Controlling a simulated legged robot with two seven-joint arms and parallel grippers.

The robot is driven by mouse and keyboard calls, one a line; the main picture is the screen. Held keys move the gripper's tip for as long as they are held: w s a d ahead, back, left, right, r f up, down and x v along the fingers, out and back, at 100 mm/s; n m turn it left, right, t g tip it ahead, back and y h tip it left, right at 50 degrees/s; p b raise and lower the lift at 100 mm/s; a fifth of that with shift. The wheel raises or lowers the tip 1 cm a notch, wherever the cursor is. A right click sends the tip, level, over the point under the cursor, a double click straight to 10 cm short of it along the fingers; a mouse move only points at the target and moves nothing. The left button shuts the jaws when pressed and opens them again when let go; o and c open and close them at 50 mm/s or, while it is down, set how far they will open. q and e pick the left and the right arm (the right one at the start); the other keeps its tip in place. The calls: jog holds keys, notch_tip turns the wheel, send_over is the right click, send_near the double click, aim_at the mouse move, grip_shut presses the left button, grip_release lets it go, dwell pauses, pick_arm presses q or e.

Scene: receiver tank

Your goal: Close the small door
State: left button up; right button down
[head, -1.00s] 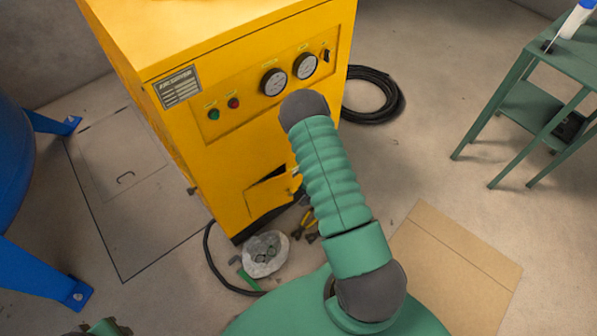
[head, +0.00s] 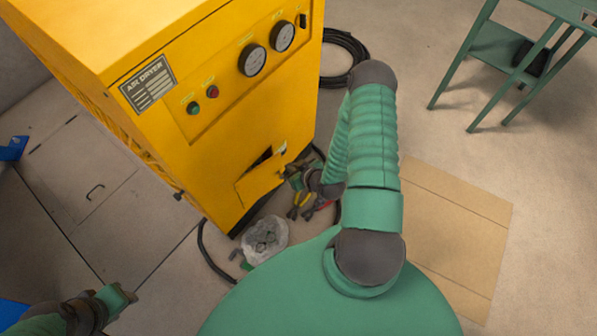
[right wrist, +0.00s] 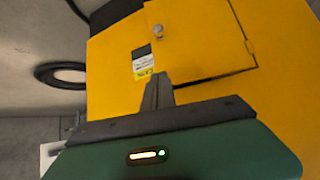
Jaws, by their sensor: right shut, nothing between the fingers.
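The small door (head: 262,183) is a yellow flap low on the front of the yellow air dryer (head: 185,140). It stands ajar, with a dark gap (head: 264,155) along its upper edge. My right gripper (head: 288,171) is beside the door's right edge; I cannot tell whether they touch. In the right wrist view the shut, empty fingers (right wrist: 157,90) point at the yellow panel, below a round knob (right wrist: 157,31) and a small label (right wrist: 143,65). The door panel (right wrist: 205,42) shows there too. My left gripper (head: 125,295) is at the lower left, its jaw opening unclear.
A green table (head: 510,55) stands at the right, and flat cardboard (head: 450,225) lies on the floor.

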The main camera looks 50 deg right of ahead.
jog(key=shift+w+d+f+b, duration=0.1)
jog(key=shift+w+f+b, duration=0.05)
jog(key=shift+w, duration=0.65)
jog(key=shift+w+d+f+b, duration=0.1)
jog(key=shift+w+d+b, duration=0.05)
jog(key=shift+w, duration=0.65)
jog(key=shift+w+d+f+b, duration=0.1)
jog(key=shift+w+f+b, duration=0.05)
jog(key=shift+w, duration=0.65)
jog(key=shift+w+d, duration=0.25)
jog(key=shift+w, duration=1)
